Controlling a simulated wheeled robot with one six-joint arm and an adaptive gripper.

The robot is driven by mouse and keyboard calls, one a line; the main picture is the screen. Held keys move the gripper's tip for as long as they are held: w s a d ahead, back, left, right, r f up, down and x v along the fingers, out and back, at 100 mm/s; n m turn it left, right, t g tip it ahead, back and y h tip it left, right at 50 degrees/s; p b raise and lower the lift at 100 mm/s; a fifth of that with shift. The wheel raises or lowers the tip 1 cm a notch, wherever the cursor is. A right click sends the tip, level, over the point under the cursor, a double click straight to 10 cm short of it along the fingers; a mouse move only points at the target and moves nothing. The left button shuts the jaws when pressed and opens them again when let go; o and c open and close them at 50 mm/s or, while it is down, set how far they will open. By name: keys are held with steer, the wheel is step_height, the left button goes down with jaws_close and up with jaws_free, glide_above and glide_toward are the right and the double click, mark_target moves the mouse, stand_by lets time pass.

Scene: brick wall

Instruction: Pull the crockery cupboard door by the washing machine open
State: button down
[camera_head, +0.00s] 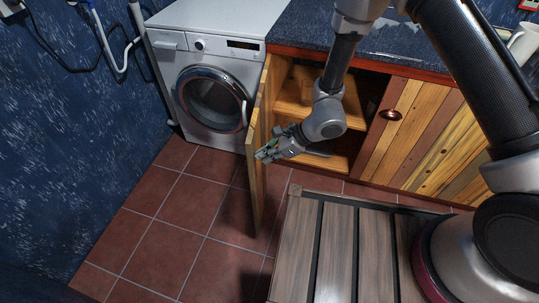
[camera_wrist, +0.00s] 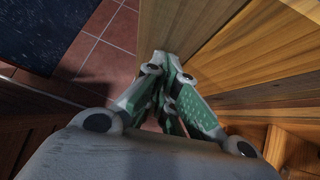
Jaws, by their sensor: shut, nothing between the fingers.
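The crockery cupboard door (camera_head: 254,165) stands wide open, swung out from the cupboard beside the washing machine (camera_head: 208,80). Its wooden inner face (camera_wrist: 225,40) fills the upper right of the wrist view. The open cupboard (camera_head: 290,100) shows wooden shelves inside, partly hidden by my arm. My gripper (camera_head: 264,156) is at the inner side of the door, close to its face; whether it touches is hard to tell. In the wrist view my gripper's fingers (camera_wrist: 163,75) are closed together and hold nothing.
A second wooden door (camera_head: 390,115) with a round copper-coloured handle is shut to the right. A dark countertop (camera_head: 300,35) runs above. Red tiled floor (camera_head: 150,230) is free at the left, in front of the washing machine. A blue wall stands far left.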

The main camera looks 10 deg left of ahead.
steer(key=s+a, duration=0.1)
steer(key=a, duration=1.1)
steer(key=shift+d, duration=0.15)
